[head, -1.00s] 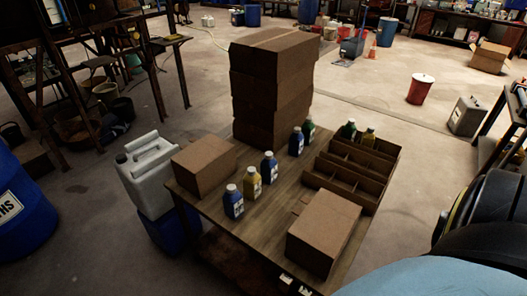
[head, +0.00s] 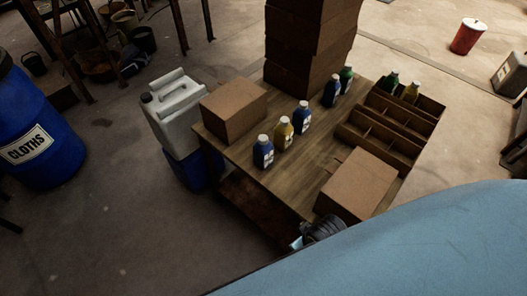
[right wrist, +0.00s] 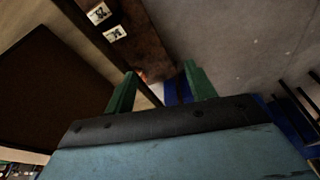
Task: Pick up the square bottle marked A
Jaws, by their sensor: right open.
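Several bottles with white caps stand upright on the table. In the head view a blue one (head: 263,154) is nearest the front left, then a yellow one (head: 284,134), a blue one (head: 302,118), another blue one (head: 331,92) and a green one (head: 346,78). The labels are too small to read, so I cannot tell which is marked A. My right gripper (right wrist: 161,84) is open and empty in the right wrist view, its green fingers apart, by the table's edge and floor. No bottle shows there. My left gripper is out of view.
A divided box (head: 390,127) holds a green and a yellow bottle. A closed carton (head: 357,184) sits at the table's front right, another carton (head: 233,104) at its left. Stacked cartons (head: 311,45) stand at the back. A grey canister (head: 176,110) stands left of the table.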

